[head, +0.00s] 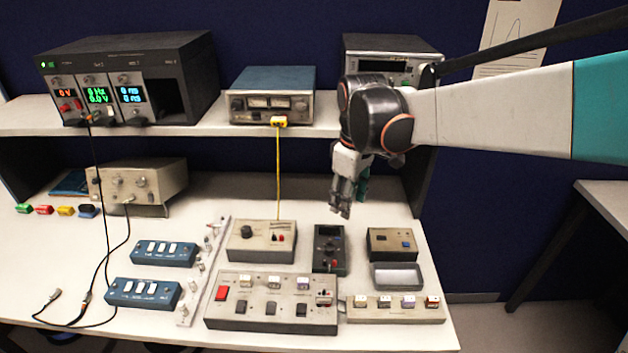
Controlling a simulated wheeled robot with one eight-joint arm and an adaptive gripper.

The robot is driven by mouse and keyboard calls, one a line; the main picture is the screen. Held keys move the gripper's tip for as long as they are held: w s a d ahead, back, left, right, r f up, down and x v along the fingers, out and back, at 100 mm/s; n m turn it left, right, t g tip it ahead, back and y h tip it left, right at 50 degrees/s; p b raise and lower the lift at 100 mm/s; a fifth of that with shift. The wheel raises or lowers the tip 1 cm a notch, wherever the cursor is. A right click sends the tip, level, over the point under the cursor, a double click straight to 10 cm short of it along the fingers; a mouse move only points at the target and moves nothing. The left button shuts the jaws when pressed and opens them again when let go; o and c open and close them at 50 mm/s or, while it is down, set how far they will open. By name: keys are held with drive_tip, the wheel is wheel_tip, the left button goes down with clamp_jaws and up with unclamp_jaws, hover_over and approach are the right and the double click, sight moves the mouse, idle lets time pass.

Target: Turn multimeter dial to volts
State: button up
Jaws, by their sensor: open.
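The multimeter (329,249) is a dark upright-lying box on the bench, right of centre, with a small screen at its far end and a red spot near its front edge. Its dial is too small and dark to read. My gripper (341,212) hangs down from my arm just above the far end of the multimeter, apart from it as far as I can tell. The fingers are open and hold nothing. They point down at the bench.
A beige box (262,241) stands left of the multimeter, a brown box (391,243) and a grey tray (397,276) right of it. A large switch panel (271,317) lies in front. The shelf (262,129) above carries instruments. A yellow cable (278,170) hangs from it.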

sight(330, 247)
drive_tip(key=a+f+b, duration=0.1)
drive_tip(key=f, duration=0.4)
drive_tip(key=a+f+n+b, duration=0.1)
drive_tip(key=f, duration=0.4)
drive_tip(key=a+f+n+g+b, duration=0.1)
drive_tip(key=f+b, duration=0.1)
drive_tip(key=f, duration=0.3)
drive_tip(key=shift+a, duration=0.35)
drive_tip(key=shift+c, duration=0.3)
clamp_jaws()
